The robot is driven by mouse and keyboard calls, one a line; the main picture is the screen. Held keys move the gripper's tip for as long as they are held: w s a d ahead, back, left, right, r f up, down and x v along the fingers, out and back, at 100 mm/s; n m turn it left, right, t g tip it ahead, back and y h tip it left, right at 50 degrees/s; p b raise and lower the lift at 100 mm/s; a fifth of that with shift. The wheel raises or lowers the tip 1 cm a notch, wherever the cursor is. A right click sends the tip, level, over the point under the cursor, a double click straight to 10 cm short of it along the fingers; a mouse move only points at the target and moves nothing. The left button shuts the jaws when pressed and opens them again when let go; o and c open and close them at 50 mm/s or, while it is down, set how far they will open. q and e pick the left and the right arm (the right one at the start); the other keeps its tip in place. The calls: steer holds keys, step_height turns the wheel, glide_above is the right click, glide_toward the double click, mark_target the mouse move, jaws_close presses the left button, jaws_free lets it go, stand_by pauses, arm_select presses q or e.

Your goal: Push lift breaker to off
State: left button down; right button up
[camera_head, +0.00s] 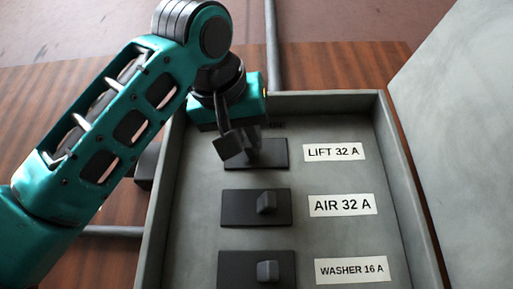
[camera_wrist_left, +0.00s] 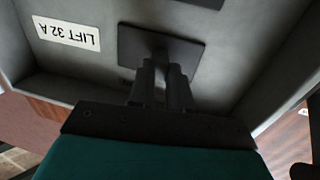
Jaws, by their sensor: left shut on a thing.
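The lift breaker (camera_head: 280,155) is a black plate with a lever, at the top of the row in the grey box, beside the label "LIFT 32 A" (camera_head: 334,152). My left gripper (camera_head: 246,150) is at this breaker, its dark fingers shut on the lever. The fingers and teal wrist hide most of the lever, so its exact position cannot be told. In the left wrist view, the fingers (camera_wrist_left: 162,88) reach to the black breaker plate (camera_wrist_left: 188,50), with the upside-down label (camera_wrist_left: 68,35) to the left. My right gripper is not in view.
The box walls (camera_head: 410,190) rise around the breakers. The open grey lid (camera_head: 460,120) stands at the right.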

arm_select(q)
steer(key=h, duration=0.1)
steer(key=a+m+h, duration=0.1)
steer(key=m+g+h, duration=0.1)
steer(key=shift+w+a+h, duration=0.25)
steer(key=shift+a+h, duration=0.05)
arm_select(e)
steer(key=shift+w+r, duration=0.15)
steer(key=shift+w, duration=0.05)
arm_select(q)
steer(key=shift+m, duration=0.3)
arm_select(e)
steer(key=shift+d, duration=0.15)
arm_select(q)
steer(key=c, duration=1)
jaws_free()
steer(key=shift+c, duration=0.2)
steer(key=b+v, duration=0.2)
steer(key=v, duration=1.1)
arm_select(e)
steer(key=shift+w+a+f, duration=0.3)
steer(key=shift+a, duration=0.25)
